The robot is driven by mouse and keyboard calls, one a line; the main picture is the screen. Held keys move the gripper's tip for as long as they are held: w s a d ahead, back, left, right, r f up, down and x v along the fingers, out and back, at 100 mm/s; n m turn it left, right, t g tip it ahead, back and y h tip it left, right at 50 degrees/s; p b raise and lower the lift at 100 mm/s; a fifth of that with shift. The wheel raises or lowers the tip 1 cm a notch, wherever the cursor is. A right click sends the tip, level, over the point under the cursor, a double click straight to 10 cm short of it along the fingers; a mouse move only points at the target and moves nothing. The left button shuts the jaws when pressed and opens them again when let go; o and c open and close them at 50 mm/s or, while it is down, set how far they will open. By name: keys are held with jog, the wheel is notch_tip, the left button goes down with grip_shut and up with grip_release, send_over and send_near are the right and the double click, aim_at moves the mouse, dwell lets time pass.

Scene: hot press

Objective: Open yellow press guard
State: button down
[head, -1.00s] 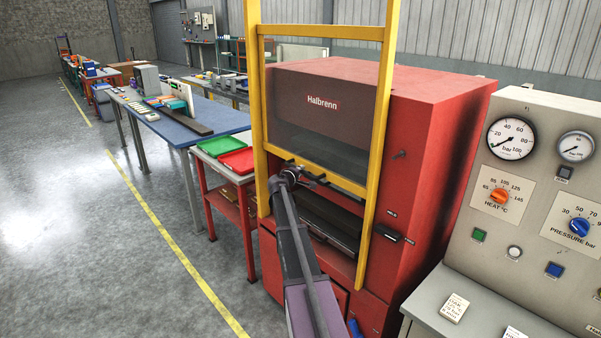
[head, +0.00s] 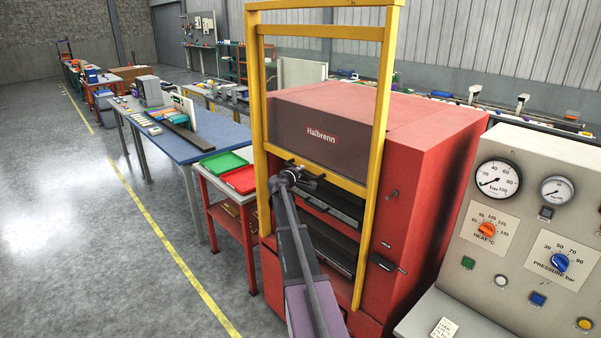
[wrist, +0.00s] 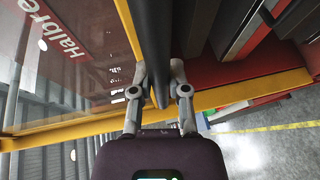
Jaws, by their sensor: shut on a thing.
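The yellow press guard (head: 376,110) is a yellow frame with a see-through dark panel on the front of the red press (head: 425,170). Its lower yellow bar (head: 345,183) stands above the press opening, where two dark platens (head: 330,248) show beneath it. My gripper (head: 292,176) is at this lower bar. In the wrist view my gripper (wrist: 158,72) has its two fingers shut on the dark guard handle (wrist: 153,35), beside the yellow bar (wrist: 220,97). The handle's far end is out of view there.
A control panel (head: 520,215) with gauges and knobs stands close on the right. A red cart (head: 228,212) with green and red trays and a blue table (head: 185,140) stand to the left. The floor left of the yellow line (head: 165,240) is clear.

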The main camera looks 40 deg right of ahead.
jog(key=shift+r+p, duration=0.45)
jog(key=shift+r, duration=0.3)
jog(key=c, duration=0.6)
grip_release()
jog(key=shift+f, duration=0.2)
notch_tip(320, 180, down, 30)
jog(key=b, duration=3)
jog(key=shift+a, duration=0.1)
jog(key=p+v, duration=0.2)
jog(key=v, duration=1.3)
jog(key=shift+s+a+p, duration=0.2)
jog(key=shift+s+p, duration=0.05)
jog(key=shift+p, duration=0.05)
dwell(1.1)
